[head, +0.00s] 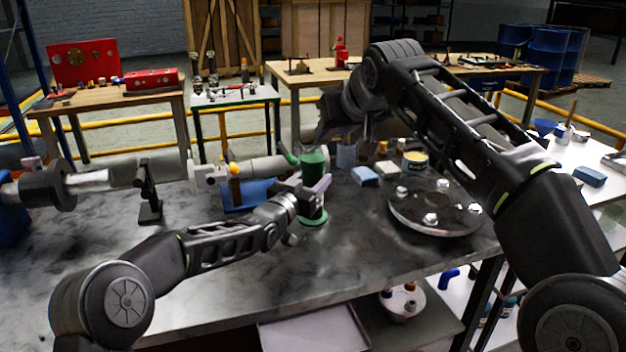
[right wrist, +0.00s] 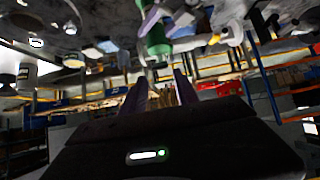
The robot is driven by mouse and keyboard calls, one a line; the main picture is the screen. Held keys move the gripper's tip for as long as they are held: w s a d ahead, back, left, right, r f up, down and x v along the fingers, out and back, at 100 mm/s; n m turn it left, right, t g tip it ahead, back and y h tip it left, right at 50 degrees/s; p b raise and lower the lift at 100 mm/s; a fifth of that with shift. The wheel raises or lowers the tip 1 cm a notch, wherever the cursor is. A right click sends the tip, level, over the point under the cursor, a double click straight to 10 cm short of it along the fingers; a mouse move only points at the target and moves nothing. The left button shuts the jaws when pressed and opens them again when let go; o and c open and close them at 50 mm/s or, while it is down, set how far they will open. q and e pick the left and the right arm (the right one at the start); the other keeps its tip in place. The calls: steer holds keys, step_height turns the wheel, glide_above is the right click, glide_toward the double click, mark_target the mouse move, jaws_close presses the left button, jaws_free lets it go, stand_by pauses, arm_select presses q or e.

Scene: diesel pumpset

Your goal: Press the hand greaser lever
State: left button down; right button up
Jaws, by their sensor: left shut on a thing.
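The hand greaser (head: 313,165) is a green upright cylinder on a green round foot on the dark workbench (head: 385,262). A green rounded piece (head: 291,158), perhaps its lever, juts out at its upper left. My left gripper (head: 314,192) is shut around the greaser's lower body, with purple fingers. In the right wrist view, the green greaser (right wrist: 155,38) appears upside down beyond the fingertips, beside a purple finger of my left gripper. My right gripper (right wrist: 160,84) is open and empty, its two fingers apart, short of the greaser.
A grey round flange plate (head: 432,222) lies to the right. Sponges (head: 365,176) and small jars (head: 415,161) stand behind it. A long shaft assembly (head: 95,181) and a blue block (head: 240,196) lie to the left. The bench front is mostly clear.

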stand_by(0.3)
steer(key=shift+c, duration=0.6)
steer(key=shift+s+a+r, duration=0.25)
steer(key=shift+s+r, duration=0.1)
steer(key=shift+r, duration=0.25)
steer(key=shift+s+a+r, duration=0.2)
steer(key=shift+s+r, duration=0.15)
steer(key=shift+r, duration=0.25)
steer(key=c, duration=0.3)
steer(key=shift+s+d+r+n+t, duration=0.15)
steer(key=shift+s+d+r+t, duration=0.25)
steer(key=shift+s, duration=0.2)
steer(key=shift+s+d+r+n+t, duration=0.15)
steer(key=shift+s+d+r+t, duration=0.15)
steer(key=shift+s+r, duration=0.2)
steer(key=c, duration=0.3)
steer(key=shift+s+d+t, duration=0.25)
steer(key=shift+d+t, duration=0.35)
steer(key=shift+d, duration=0.25)
jaws_close()
steer(key=shift+w+f+t+y, duration=0.2)
steer(key=shift+w+t+y, duration=0.5)
steer(key=shift+t, duration=0.1)
